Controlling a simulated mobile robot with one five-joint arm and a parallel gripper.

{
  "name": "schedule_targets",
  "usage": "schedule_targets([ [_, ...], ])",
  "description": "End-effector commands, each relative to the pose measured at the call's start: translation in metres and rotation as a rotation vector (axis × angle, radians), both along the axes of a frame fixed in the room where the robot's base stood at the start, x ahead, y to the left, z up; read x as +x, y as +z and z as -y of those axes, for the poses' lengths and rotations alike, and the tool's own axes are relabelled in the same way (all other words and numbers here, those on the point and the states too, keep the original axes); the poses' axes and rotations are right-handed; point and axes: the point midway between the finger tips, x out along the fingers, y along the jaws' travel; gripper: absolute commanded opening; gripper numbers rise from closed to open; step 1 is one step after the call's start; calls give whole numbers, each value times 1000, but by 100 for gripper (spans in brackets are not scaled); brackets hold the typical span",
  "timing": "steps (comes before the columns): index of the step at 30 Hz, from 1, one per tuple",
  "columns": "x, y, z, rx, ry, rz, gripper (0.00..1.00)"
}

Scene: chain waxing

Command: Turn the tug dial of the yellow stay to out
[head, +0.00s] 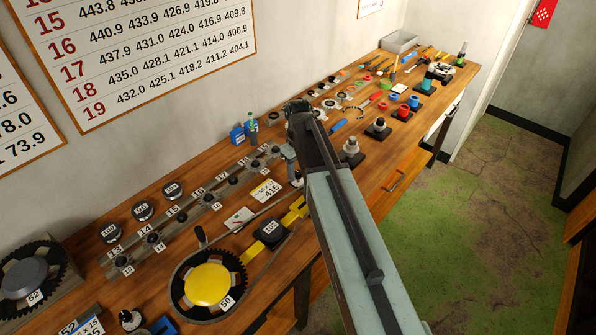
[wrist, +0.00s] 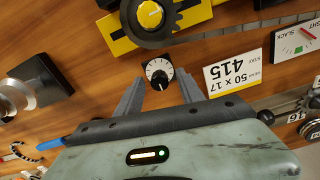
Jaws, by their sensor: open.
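The yellow stay (wrist: 118,45) lies at the top of the wrist view, with a dark round wheel and a yellow hub on it. In the head view a yellow bar (head: 294,215) shows beside my arm. A small dial (wrist: 158,71) with a white face and a black knob sits on a black block just below the stay in the wrist view. I take it as the tug dial; its setting is too small to read. My gripper (wrist: 159,80) is open, with one finger on each side of the dial. I cannot tell whether they touch it.
A card reading 415 (wrist: 235,70) lies right of the dial, with a slack gauge (wrist: 295,42) beyond it. A silver cylinder (wrist: 15,95) stands at the left. In the head view, a large sprocket with a yellow centre (head: 208,284) lies near the front of the workbench.

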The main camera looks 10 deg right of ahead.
Motion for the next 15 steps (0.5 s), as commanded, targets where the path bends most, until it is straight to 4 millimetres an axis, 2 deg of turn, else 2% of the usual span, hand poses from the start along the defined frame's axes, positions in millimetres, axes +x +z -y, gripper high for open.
schedule_targets([
  [5,0,24,0,0,0,0,45],
  [12,-1,69,0,0,0,-1,45],
  [15,-1,78,0,0,0,-1,45],
])
